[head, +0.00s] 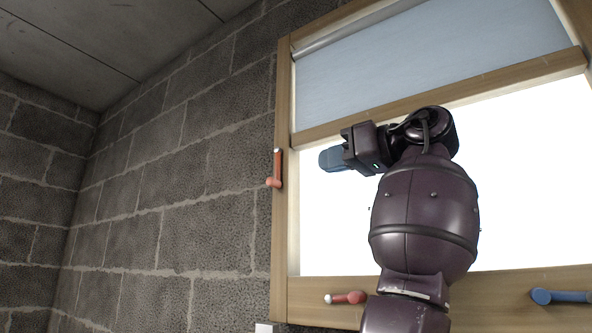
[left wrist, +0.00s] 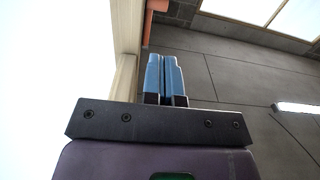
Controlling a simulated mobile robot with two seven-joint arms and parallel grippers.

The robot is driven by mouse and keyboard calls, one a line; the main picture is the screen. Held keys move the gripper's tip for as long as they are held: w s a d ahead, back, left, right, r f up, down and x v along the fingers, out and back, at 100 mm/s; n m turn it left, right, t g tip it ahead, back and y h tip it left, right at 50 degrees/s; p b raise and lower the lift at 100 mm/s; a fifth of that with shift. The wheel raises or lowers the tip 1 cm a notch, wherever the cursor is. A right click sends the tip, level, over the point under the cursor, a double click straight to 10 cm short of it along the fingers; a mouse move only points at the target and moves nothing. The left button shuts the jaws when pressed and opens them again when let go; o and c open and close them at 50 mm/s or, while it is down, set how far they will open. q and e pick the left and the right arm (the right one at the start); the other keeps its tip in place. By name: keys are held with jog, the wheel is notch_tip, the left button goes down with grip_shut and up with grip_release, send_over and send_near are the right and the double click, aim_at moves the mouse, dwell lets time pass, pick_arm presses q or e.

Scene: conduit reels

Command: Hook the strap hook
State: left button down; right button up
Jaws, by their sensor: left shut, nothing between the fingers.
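I cannot make out a strap or a strap hook in either view. My left gripper (head: 326,160) is in front of the window's bright pane, with its blue fingers pointing left towards a red handle (head: 277,168) on the window's left post. A gap shows between the fingers and that handle. In the left wrist view the blue fingers (left wrist: 165,65) are together with nothing between them. A red-orange piece (left wrist: 157,5) is partly visible beyond their tips at the top edge. My right gripper is in neither view.
A wooden window frame (head: 284,95) stands against a grey block wall (head: 170,190). A light blue blind (head: 440,55) covers its upper part. A second red handle (head: 345,298) and a blue handle (head: 560,296) sit on the bottom rail. My arm hides part of the window.

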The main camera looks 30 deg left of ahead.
aim_at(286, 173)
pick_arm(q)
jog(key=a, duration=0.2)
jog(key=w+a, duration=0.1)
jog(key=a, duration=0.2)
jog(key=a+p, duration=0.1)
jog(key=a, duration=0.2)
jog(key=shift+w+a, duration=0.1)
jog(key=shift+w, duration=0.15)
jog(key=shift+w+a, duration=0.1)
jog(key=shift+a, duration=0.75)
